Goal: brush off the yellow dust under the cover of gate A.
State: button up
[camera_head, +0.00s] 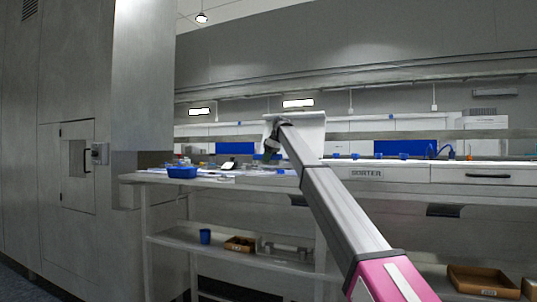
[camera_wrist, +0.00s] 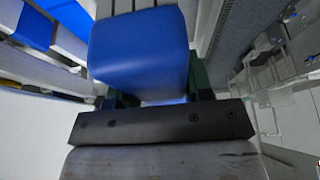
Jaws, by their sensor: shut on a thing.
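My gripper (camera_wrist: 153,92) is shut on a rounded blue block (camera_wrist: 140,48), with dark fingers at its two sides. The block may be a brush body, but no bristles show clearly. In the head view my gripper (camera_head: 271,147) is at the far end of my arm, small and dark, above the bench top. A pale upright panel (camera_head: 312,132) stands right behind my wrist there. I cannot tell whether it belongs to gate A. No yellow dust and no gate A label can be made out.
A long bench (camera_head: 225,183) runs across the head view, with a blue tray (camera_head: 182,171) near its left end. A drawer front labelled SORTER (camera_head: 366,173) is right of my arm. The lower shelf holds a blue cup (camera_head: 205,236) and a brown box (camera_head: 240,244). A tall grey cabinet (camera_head: 60,120) stands left.

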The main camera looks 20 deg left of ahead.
jog(key=shift+f, duration=3.9)
jog(key=shift+f, duration=0.55)
jog(key=shift+d, duration=0.1)
jog(key=shift+s+d, duration=0.2)
jog(key=shift+d, duration=1.85)
jog(key=shift+s+d, duration=0.2)
jog(key=shift+d, duration=1.85)
jog(key=shift+s+d+f, duration=0.1)
jog(key=shift+d, duration=1.2)
jog(key=shift+w+a+r, duration=0.1)
jog(key=shift+w+a, duration=0.05)
jog(key=shift+a, duration=1.25)
jog(key=shift+w+a+r, duration=0.1)
jog(key=shift+w+a, duration=0.05)
jog(key=shift+a, duration=1.2)
jog(key=shift+w+a+f, duration=0.1)
jog(key=shift+a+f, duration=0.05)
jog(key=shift+a, duration=1.2)
jog(key=shift+w+a+f, duration=0.1)
jog(key=shift+a+f, duration=0.05)
jog(key=shift+a, duration=1.2)
jog(key=shift+s+d+r, duration=0.1)
jog(key=shift+s+d, duration=0.05)
jog(key=shift+d, duration=1.35)
